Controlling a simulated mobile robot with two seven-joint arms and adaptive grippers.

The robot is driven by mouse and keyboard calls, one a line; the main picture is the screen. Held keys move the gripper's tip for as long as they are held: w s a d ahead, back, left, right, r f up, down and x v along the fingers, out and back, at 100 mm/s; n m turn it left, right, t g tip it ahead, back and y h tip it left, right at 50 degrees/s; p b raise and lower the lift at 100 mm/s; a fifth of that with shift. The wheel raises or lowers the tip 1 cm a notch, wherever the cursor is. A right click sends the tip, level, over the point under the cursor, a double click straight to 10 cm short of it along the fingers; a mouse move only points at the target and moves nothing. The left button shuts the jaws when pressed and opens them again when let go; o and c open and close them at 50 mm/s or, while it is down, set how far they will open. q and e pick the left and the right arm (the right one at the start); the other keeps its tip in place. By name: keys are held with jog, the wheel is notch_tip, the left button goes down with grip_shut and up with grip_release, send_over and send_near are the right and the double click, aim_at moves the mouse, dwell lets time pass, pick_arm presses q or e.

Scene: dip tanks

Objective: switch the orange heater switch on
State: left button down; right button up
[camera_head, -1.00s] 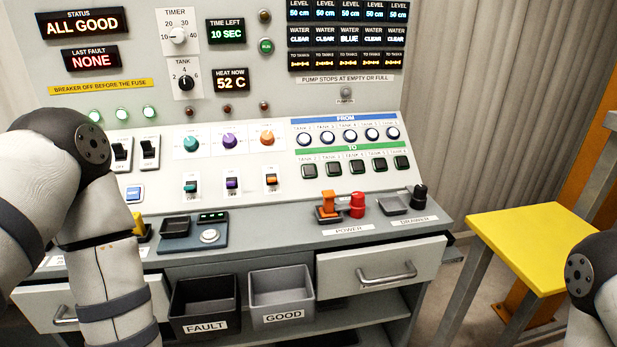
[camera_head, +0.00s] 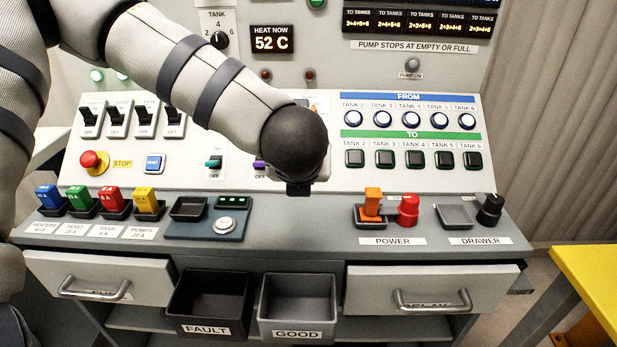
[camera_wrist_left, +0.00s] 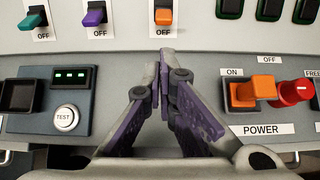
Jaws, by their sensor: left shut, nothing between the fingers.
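The orange heater switch (camera_wrist_left: 165,14) shows at the top of the left wrist view, its lever just above an OFF label. In the head view it is hidden behind my left wrist. My left gripper (camera_wrist_left: 161,62) is shut and empty, its purple-sided fingers pointing at the panel just below that switch, apart from it in the picture. In the head view only a dark bit of my left gripper (camera_head: 298,188) shows under the wrist. My right gripper is out of view.
Purple (camera_wrist_left: 95,17) and teal (camera_wrist_left: 30,21) switches stand left of the orange one. An orange power lever (camera_wrist_left: 243,93) and red knob (camera_wrist_left: 292,92) stand right of my fingers. Several coloured breakers and a red stop button (camera_head: 94,161) are at left. Green-bordered TO buttons (camera_head: 414,158) are at right.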

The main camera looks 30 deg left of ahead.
pick_arm(q)
jog(key=b+x, duration=0.1)
jog(key=x, duration=0.7)
jog(key=shift+w+f+b, duration=0.2)
jog(key=shift+f+b, duration=0.1)
jog(key=shift+f, duration=0.1)
jog(key=shift+w+a+f, duration=0.35)
jog(key=shift+w, duration=0.15)
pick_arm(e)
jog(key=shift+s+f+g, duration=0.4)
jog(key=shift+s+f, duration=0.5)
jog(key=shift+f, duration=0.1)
pick_arm(q)
jog(key=shift+r, duration=0.1)
